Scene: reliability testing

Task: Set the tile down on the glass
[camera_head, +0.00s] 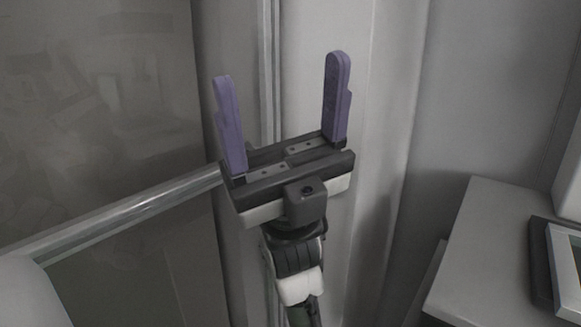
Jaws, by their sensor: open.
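My gripper (281,72) is in the middle of the head view, with its two purple fingers pointing up and spread wide apart. Nothing is between the fingers. A pale vertical panel and a metal strip show behind it. I cannot make out a tile in this view. No glass that I can identify for certain is in view; the large dark, faintly reflective panel (105,110) on the left may be glass, but I cannot tell.
A metal rail (130,213) runs across the left side up to near my gripper. A grey cabinet or table top (490,245) stands at the lower right, with a dark-and-white framed object (563,262) on it. A plain grey wall (480,90) fills the upper right.

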